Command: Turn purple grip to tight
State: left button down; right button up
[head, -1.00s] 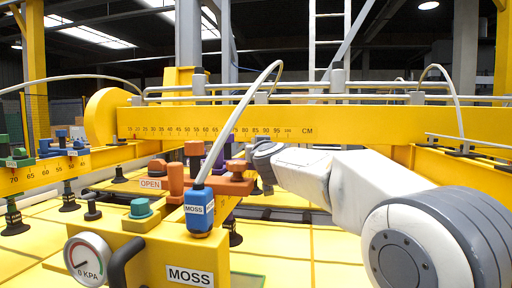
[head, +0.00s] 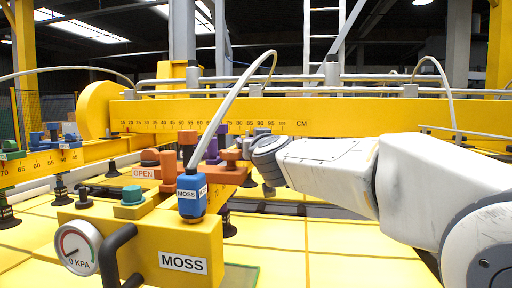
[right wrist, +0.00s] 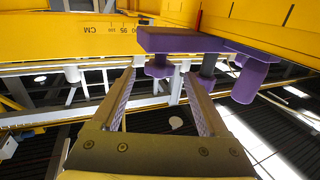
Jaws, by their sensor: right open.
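The purple grip (head: 212,148) shows in the head view behind the orange parts and the blue MOSS block, mostly hidden by them. In the right wrist view a purple bar (right wrist: 180,41) with rounded purple posts (right wrist: 249,80) hangs from the yellow beam. My right gripper (right wrist: 160,75) is open and empty, its two fingers pointing toward the purple bar. The bar lies just beyond the fingertips, and I cannot tell the exact gap. In the head view my right arm comes in from the right, with the fingers not clearly visible. My left gripper is not in view.
Orange grips (head: 231,160), an OPEN label (head: 143,173), a blue MOSS block (head: 191,196) with a hose, a teal button (head: 132,195) and a pressure gauge (head: 77,248) crowd the front. A long yellow beam (head: 350,117) with a scale runs behind. Yellow panels lie below.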

jog(key=shift+s+d, duration=0.15)
jog(key=shift+s, duration=0.65)
jog(key=shift+s+d, duration=0.1)
jog(key=shift+s, duration=0.7)
